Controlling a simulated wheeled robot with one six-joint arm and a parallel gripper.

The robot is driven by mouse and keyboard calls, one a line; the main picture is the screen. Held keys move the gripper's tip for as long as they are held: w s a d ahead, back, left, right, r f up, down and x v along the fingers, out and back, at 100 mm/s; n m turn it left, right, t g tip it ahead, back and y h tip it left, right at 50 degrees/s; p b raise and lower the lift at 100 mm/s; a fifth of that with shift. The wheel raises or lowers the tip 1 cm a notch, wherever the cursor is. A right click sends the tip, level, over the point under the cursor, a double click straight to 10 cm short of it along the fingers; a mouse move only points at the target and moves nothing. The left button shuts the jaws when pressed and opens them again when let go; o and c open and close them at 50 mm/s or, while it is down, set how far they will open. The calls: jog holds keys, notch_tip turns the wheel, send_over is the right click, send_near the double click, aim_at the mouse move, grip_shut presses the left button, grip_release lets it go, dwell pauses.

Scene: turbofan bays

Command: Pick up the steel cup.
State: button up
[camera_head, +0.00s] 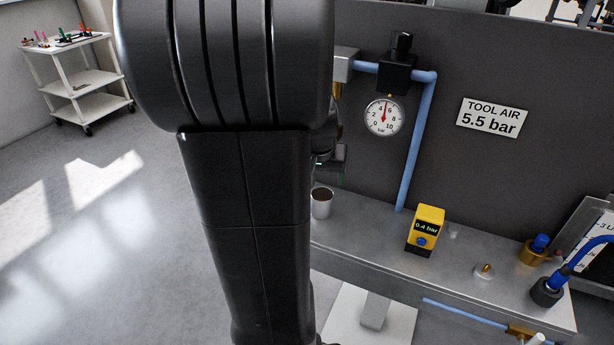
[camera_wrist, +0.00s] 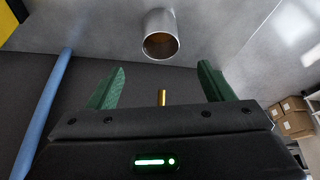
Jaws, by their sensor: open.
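The steel cup (camera_head: 321,203) stands upright on the left end of the grey metal bench, next to my arm. In the wrist view the steel cup (camera_wrist: 160,36) is near the top, its open mouth facing the camera and its inside brownish. My gripper (camera_wrist: 164,66) is open, with green fingers apart and nothing held between them. The cup lies beyond the fingertips, roughly centred between them. In the head view my gripper (camera_head: 330,160) shows only in part, just above the cup; my arm hides the rest.
A yellow 0.4 bar device (camera_head: 426,230) stands on the bench (camera_head: 460,262) right of the cup. Behind are a blue pipe (camera_head: 415,150), a gauge (camera_head: 384,117) and a dark panel (camera_head: 460,60). A brass fitting (camera_wrist: 163,97) shows between the fingers. A white cart (camera_head: 75,85) stands far left.

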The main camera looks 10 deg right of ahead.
send_near(322, 200)
notch_tip(322, 200, down, 2)
jog(key=shift+d+f, duration=0.15)
jog(key=shift+d, duration=0.05)
jog(key=shift+s+x, duration=0.15)
jog(key=shift+x, duration=1.2)
jog(key=shift+s+x, duration=0.15)
jog(key=shift+x, duration=1.2)
jog(key=shift+a+f, duration=0.15)
jog(key=c, duration=1.2)
